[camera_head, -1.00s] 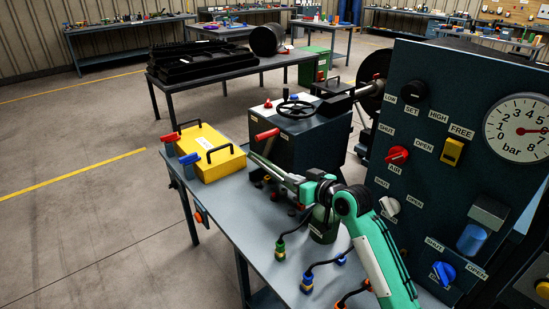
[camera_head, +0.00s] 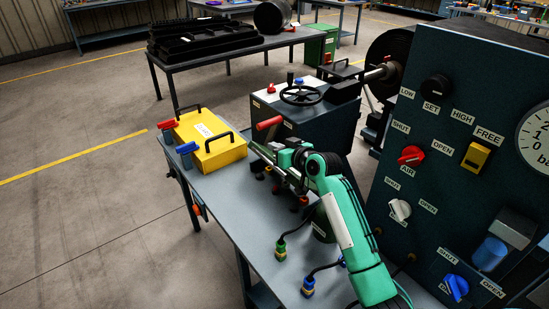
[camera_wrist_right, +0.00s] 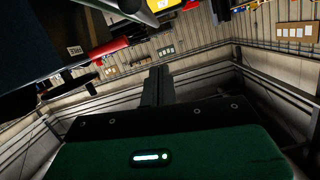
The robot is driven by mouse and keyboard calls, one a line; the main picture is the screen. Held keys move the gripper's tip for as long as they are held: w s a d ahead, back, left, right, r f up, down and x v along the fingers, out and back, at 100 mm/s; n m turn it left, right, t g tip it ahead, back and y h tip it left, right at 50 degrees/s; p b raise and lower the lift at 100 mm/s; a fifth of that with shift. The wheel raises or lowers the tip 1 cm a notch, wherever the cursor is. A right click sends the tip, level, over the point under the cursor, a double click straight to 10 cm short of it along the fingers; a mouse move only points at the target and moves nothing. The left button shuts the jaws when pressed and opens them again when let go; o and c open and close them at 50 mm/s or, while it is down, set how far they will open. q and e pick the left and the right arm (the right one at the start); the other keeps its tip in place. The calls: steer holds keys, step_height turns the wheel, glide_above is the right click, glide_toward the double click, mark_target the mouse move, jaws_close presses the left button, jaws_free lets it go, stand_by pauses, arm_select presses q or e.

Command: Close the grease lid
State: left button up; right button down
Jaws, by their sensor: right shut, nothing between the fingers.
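I cannot make out for certain which part is the grease lid. A dark green pot (camera_head: 322,226) stands on the table, partly hidden behind my right arm; its top is not clear. A dark machine box (camera_head: 310,125) has a red-gripped handle (camera_head: 268,124) at its front left. My right gripper (camera_head: 257,150) is shut and empty beside the box's front, below that handle. In the right wrist view its dark fingers (camera_wrist_right: 156,85) stand together, with a red grip (camera_wrist_right: 108,52) beyond them to the left. My left gripper is not in view.
A yellow box (camera_head: 213,155) with black handles sits at the table's left end, beside red (camera_head: 167,125) and blue (camera_head: 186,148) handled parts. A control panel (camera_head: 465,130) rises at right. Cabled plugs (camera_head: 281,250) occupy the front; the bench's left front is bare.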

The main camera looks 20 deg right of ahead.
steer(key=shift+s+a+f, duration=0.1)
steer(key=shift+a+f, duration=0.05)
steer(key=shift+f, duration=0.85)
steer(key=shift+s+a+f, duration=0.1)
steer(key=shift+a+f, duration=0.05)
steer(key=shift+f, duration=0.8)
steer(key=a+f+n, duration=0.1)
steer(key=f, duration=0.1)
steer(key=s+a+f+n, duration=0.1)
steer(key=a, duration=0.1)
steer(key=shift+f+h, duration=0.3)
steer(key=shift+f, duration=0.05)
steer(key=shift+d+r, duration=0.1)
